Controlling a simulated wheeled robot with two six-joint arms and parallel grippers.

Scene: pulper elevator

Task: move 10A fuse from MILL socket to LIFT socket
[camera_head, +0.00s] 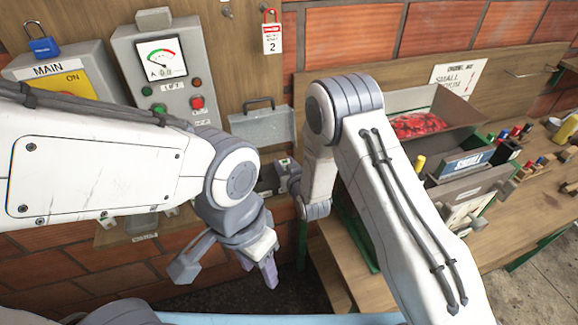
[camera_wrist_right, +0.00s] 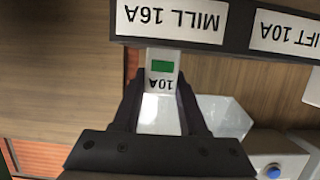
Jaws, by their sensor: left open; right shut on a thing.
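In the right wrist view, my right gripper (camera_wrist_right: 161,88) is shut on a white fuse (camera_wrist_right: 162,67) with a green mark and an upside-down 10A label. The fuse's far end meets the edge of the dark strip at the MILL 16A label (camera_wrist_right: 172,19); I cannot tell whether it is seated in that socket. The LIFT 10A label (camera_wrist_right: 286,32) is to the right on the same strip. In the head view, my right gripper (camera_head: 285,178) is by the panel, partly hidden by its arm. My left gripper (camera_head: 228,272) is open and empty, low in front of the brick wall.
A grey control box (camera_head: 165,75) with a meter and buttons and a yellow MAIN box (camera_head: 75,80) are on the panel. A grey open lid (camera_head: 262,126) is above my right gripper. At right, a bench holds a bin of red berries (camera_head: 418,124) and several small parts.

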